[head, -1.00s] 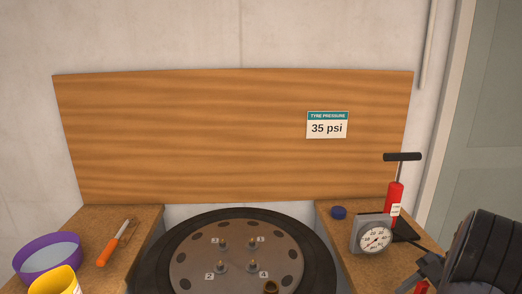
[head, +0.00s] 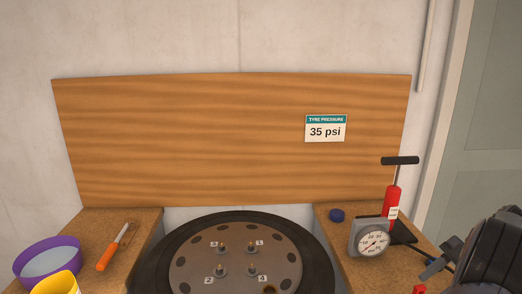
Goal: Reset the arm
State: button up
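My arm shows as a dark, bulky shape at the lower right edge. The end of my gripper (head: 434,268) points left, over the right-hand bench, just right of the pressure gauge (head: 371,238). Its dark fingers are small and partly cut off, so I cannot tell whether they are open or shut. I see nothing clearly held in it. A small red piece (head: 420,289) shows below it at the bottom edge; I cannot tell what it belongs to.
A tyre with a wheel disc (head: 236,254) and numbered studs lies in the middle. A red pump (head: 391,203) and blue cap (head: 337,215) stand on the right bench. The left bench holds an orange-handled tool (head: 108,253), purple bowl (head: 47,262) and yellow cup (head: 55,284).

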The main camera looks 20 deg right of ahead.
aim_at(415, 289)
jog(key=b+x, duration=0.2)
jog(key=x, duration=0.5)
jog(key=shift+a, duration=0.45)
notch_tip(415, 289, up, 7)
jog(key=p, duration=0.4)
jog(key=shift+d+f+p, duration=0.1)
jog(key=shift+f+p, duration=0.05)
jog(key=shift+p, duration=0.25)
jog(key=shift+w+a+b, duration=0.15)
jog(key=shift+w+a, duration=0.15)
jog(key=shift+a, duration=0.35)
jog(key=shift+w+a+b, duration=0.2)
jog(key=shift+w+a, duration=0.15)
jog(key=shift+a, duration=0.3)
jog(key=shift+w+a+b, duration=0.15)
jog(key=shift+w+a, duration=0.15)
jog(key=shift+a, duration=0.4)
